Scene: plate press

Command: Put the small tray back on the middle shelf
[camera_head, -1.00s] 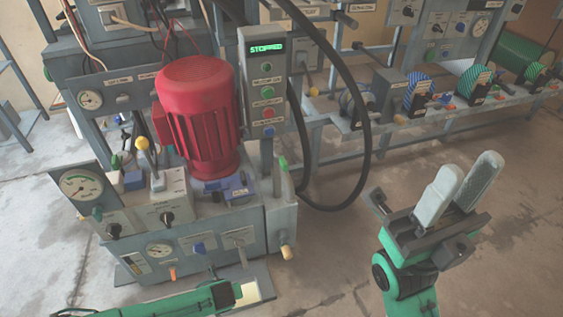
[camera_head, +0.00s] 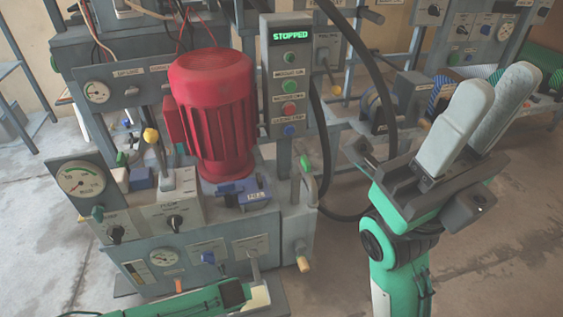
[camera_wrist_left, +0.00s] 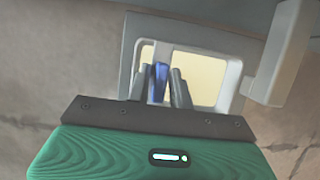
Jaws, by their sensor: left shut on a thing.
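My left gripper (camera_wrist_left: 158,88) is shut on a narrow blue piece (camera_wrist_left: 158,76) in the left wrist view. The blue piece stands in front of a grey frame (camera_wrist_left: 232,75) with cream areas showing through its openings. I cannot tell whether these are part of the small tray. In the head view my left gripper (camera_head: 250,286) is low at the bottom edge, in front of the press unit, and its jaws are hardly visible. My right gripper (camera_head: 480,122) is raised at the right, its two pale pads apart and empty. No middle shelf can be made out.
A grey machine with a red motor (camera_head: 213,115), gauges and levers stands close ahead. Its panel (camera_head: 289,75) reads STOPPED. Black hoses (camera_head: 385,85) hang beside it. A rack with coloured reels (camera_head: 415,92) stands behind my right gripper. Bare floor (camera_head: 505,265) lies at lower right.

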